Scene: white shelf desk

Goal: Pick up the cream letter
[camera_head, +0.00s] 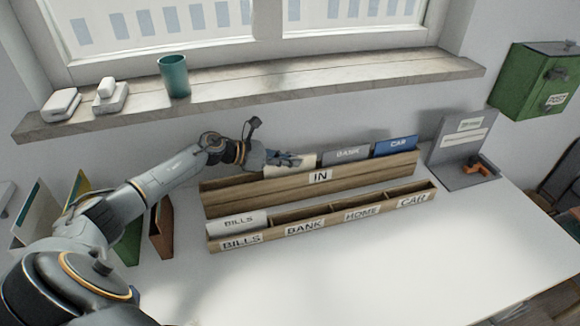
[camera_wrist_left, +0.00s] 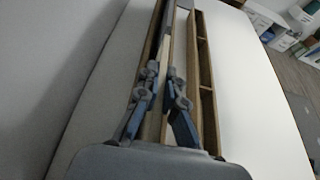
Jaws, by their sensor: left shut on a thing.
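The cream letter (camera_head: 304,160) stands upright in the long wooden IN tray (camera_head: 240,194), at the left of the letters there. My left gripper (camera_head: 290,160) reaches in from the left at the top of this letter and is shut on it. In the left wrist view, the two fingers of my left gripper (camera_wrist_left: 163,82) point down into the tray, close together. The letter is seen nearly edge-on there and is hard to make out between the fingers. Its lower part is hidden by the tray's front wall. My right gripper is not in view.
A grey BANK letter (camera_head: 346,154) and a blue CAR letter (camera_head: 396,146) stand right of it. In front is a sorter (camera_head: 330,228) with BILLS, BANK, HOME and CAR slots; a BILLS letter (camera_head: 238,222) stands in its left slot. Coloured folders (camera_head: 160,228) stand at left. The front desk is clear.

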